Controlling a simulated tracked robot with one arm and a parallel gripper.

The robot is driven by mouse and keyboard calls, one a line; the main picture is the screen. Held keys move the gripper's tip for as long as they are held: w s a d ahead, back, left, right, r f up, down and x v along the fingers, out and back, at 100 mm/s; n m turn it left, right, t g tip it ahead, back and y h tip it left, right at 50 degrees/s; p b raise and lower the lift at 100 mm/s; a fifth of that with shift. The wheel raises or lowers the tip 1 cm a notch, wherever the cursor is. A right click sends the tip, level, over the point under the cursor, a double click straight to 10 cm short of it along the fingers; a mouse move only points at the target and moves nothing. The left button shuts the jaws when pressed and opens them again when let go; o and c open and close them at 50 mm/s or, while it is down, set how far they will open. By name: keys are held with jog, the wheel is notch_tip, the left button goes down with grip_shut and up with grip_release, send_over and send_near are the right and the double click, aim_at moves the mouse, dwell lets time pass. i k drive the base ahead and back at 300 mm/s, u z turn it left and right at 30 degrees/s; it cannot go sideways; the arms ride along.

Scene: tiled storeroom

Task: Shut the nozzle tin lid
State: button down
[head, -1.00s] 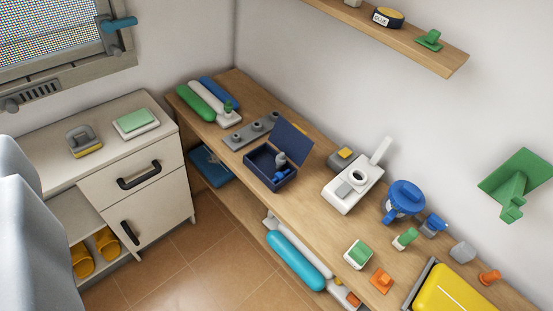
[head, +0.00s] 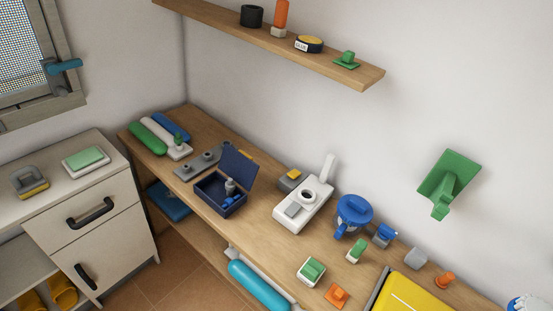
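The nozzle tin is most likely the dark blue box (head: 213,200) on the wooden bench, left of the white device. Its lid (head: 237,166) stands open, raised along the back right side and leaning slightly back. Inside lie a grey nozzle-like piece (head: 230,186) and small blue pieces (head: 232,200). My gripper is not in view, so nothing of mine shows near the tin.
A white device (head: 303,203) with an upright handle stands right of the tin, and a grey plate with knobs (head: 203,162) lies behind left. A blue-lidded jar (head: 353,215) is farther right. A shelf (head: 290,45) hangs above. The bench front before the tin is clear.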

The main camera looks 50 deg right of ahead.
aim_at(240, 167)
jog(key=z, duration=0.4)
jog(key=k, duration=1)
jog(key=z, duration=0.65)
jog(key=i, duration=1.25)
jog(key=u, duration=0.7)
jog(key=i, duration=0.9)
jog(key=u, duration=0.55)
